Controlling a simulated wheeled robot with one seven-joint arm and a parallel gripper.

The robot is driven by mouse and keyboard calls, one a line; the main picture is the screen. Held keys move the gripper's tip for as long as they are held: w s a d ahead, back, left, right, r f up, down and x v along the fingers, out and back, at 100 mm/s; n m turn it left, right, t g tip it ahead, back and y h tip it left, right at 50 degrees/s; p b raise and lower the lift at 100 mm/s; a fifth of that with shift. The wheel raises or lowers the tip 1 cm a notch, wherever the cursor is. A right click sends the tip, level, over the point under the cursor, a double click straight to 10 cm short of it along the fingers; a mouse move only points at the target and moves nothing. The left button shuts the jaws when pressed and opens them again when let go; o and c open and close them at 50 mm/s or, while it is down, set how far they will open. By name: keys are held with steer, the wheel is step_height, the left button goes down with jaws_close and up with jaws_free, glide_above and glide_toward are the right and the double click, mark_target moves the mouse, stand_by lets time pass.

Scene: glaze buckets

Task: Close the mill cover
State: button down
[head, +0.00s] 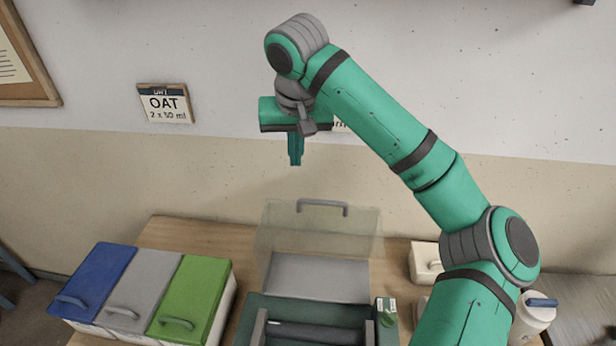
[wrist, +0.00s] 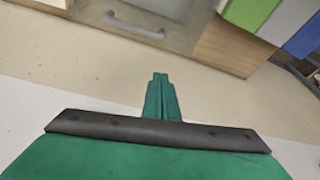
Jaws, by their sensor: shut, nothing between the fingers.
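The mill (head: 301,311) is a dark green machine with a dark roller, at the bottom centre of the head view. Its clear cover (head: 280,232) stands raised at the back, with a grey handle (head: 322,206) along its top edge. My gripper (head: 295,163) is shut and empty, pointing down, above and slightly left of the handle and apart from it. In the wrist view the shut fingers (wrist: 160,80) show, with the grey handle (wrist: 134,25) beyond them at the top left. The mill's front is cut off by the head view's bottom edge.
Blue (head: 96,277), grey (head: 141,288) and green (head: 195,295) lidded bins stand left of the mill. A white box (head: 424,262) and a white container (head: 533,317) are on the right. A wall sign (head: 165,103) hangs behind. The air around my gripper is clear.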

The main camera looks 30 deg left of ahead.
steer(key=shift+s+d+f, duration=0.1)
steer(key=shift+d+f, duration=0.05)
steer(key=shift+f, duration=1.35)
steer(key=shift+s+d+f, duration=0.1)
steer(key=shift+f, duration=1.45)
steer(key=shift+s+d+f, duration=0.1)
steer(key=shift+d+f, duration=0.05)
steer(key=shift+f, duration=1.35)
